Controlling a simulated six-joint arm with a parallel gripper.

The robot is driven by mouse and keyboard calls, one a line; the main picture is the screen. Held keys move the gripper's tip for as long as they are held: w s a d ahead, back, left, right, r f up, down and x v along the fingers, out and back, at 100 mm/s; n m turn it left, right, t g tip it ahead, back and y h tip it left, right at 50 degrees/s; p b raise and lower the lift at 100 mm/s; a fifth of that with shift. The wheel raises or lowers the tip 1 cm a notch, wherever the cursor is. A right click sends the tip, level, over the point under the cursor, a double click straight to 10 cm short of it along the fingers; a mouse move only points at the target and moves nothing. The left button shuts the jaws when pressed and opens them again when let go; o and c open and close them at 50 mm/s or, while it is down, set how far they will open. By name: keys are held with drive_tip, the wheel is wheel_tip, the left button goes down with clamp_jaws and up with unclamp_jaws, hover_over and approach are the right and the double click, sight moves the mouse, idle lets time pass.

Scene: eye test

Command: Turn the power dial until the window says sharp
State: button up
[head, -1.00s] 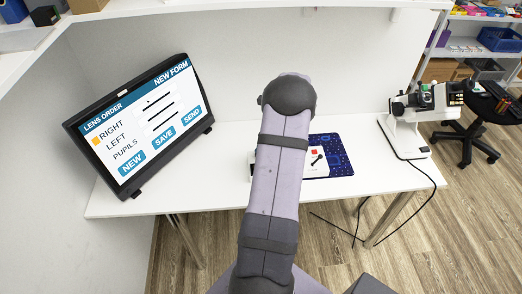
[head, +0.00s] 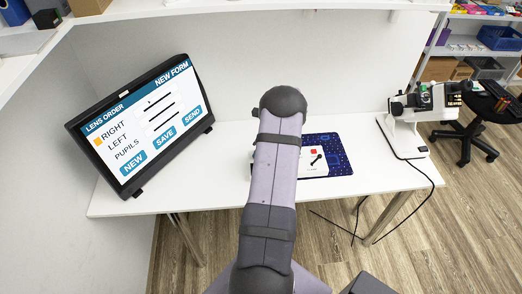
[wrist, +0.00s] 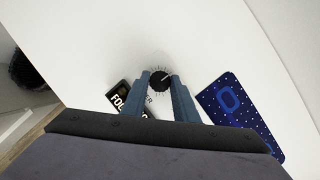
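The power dial (wrist: 160,80) is a round black knob with a pale pointer line and tick marks around it. In the wrist view it sits between the tips of my gripper (wrist: 161,79). The two blue-grey fingers are apart, one on each side of the dial, and whether they touch it is not clear. The black window (wrist: 119,98) lies left of the dial, partly behind the left finger. Its pale letters begin with "FO"; the rest is hidden. A label by the dial is partly covered. In the head view my arm hides my gripper and the dial.
A dark blue dotted mat (head: 342,158) lies on the white desk (head: 385,182); it also shows in the wrist view (wrist: 233,103). A white box (head: 316,170) is on it. A tilted screen (head: 145,125) stands left. A white instrument (head: 405,135) stands right, with a cable hanging down.

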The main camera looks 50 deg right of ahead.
drive_tip(key=c, duration=0.4)
drive_tip(key=shift+c, duration=0.2)
drive_tip(key=shift+n, duration=0.3)
drive_tip(key=n+b, duration=0.1)
drive_tip(key=n+y+b, duration=0.1)
drive_tip(key=n, duration=0.1)
drive_tip(key=n+y+b, duration=0.1)
drive_tip(key=n, duration=0.1)
drive_tip(key=shift+d+f+g, duration=0.2)
drive_tip(key=shift+d+g, duration=0.05)
drive_tip(key=shift+g, duration=0.05)
drive_tip(key=n+y+b, duration=0.1)
drive_tip(key=n+b, duration=0.1)
drive_tip(key=n, duration=0.1)
drive_tip(key=shift+w+g, duration=0.1)
drive_tip(key=shift+g, duration=0.2)
drive_tip(key=shift+d+r+n+g+y+b, duration=0.15)
drive_tip(key=shift+n+g+y+b, duration=0.25)
drive_tip(key=shift+n+b, duration=0.9)
drive_tip(key=shift+w+n, duration=0.1)
drive_tip(key=shift+n, duration=0.4)
drive_tip(key=shift+r, duration=0.1)
